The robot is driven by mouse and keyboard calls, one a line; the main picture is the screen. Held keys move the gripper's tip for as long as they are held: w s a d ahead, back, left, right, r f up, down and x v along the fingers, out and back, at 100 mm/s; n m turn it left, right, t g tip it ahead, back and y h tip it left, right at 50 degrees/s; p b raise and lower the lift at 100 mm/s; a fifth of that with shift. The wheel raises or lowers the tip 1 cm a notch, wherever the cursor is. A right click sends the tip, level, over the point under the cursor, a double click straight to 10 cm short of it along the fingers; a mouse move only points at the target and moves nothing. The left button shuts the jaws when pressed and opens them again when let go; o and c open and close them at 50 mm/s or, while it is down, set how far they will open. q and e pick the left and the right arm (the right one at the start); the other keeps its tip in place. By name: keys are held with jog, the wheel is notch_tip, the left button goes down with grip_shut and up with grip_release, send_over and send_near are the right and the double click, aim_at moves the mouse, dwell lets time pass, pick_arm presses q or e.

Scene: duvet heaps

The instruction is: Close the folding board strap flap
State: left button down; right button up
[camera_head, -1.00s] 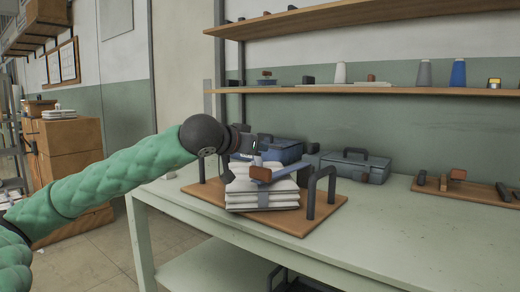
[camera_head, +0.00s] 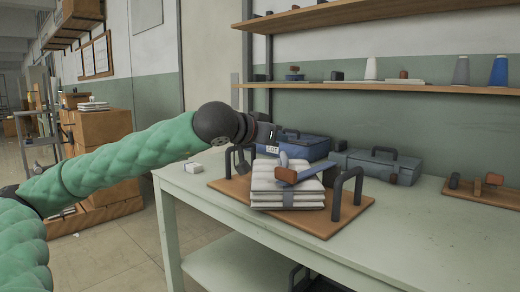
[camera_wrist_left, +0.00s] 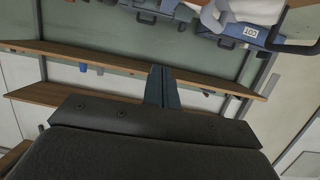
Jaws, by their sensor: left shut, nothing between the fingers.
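The folding board (camera_head: 228,187) is a brown wooden base with dark upright handles on the bench. A stack of folded white cloth (camera_head: 263,186) lies on it. A grey-blue strap flap (camera_head: 306,173) with a brown tab (camera_head: 286,175) lies slanted across the top of the stack; its end is raised. A band of the strap shows down the stack's front. My left gripper (camera_head: 272,131) is shut and empty, above and behind the stack's left side, apart from the flap. Its shut fingers show in the left wrist view (camera_wrist_left: 162,88). My right gripper is out of view.
A blue case (camera_head: 306,145) and a grey-blue case (camera_head: 385,166) stand behind the board. A wooden tool board (camera_head: 489,190) lies at the right. The bench's front right is clear.

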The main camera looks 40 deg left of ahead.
pick_arm(q)
jog(key=s+f, duration=0.2)
jog(key=s, duration=0.4)
jog(key=shift+s+a+f+b, duration=0.15)
jog(key=shift+s+a+b, duration=0.1)
jog(key=shift+s+b, duration=0.1)
dwell(0.4)
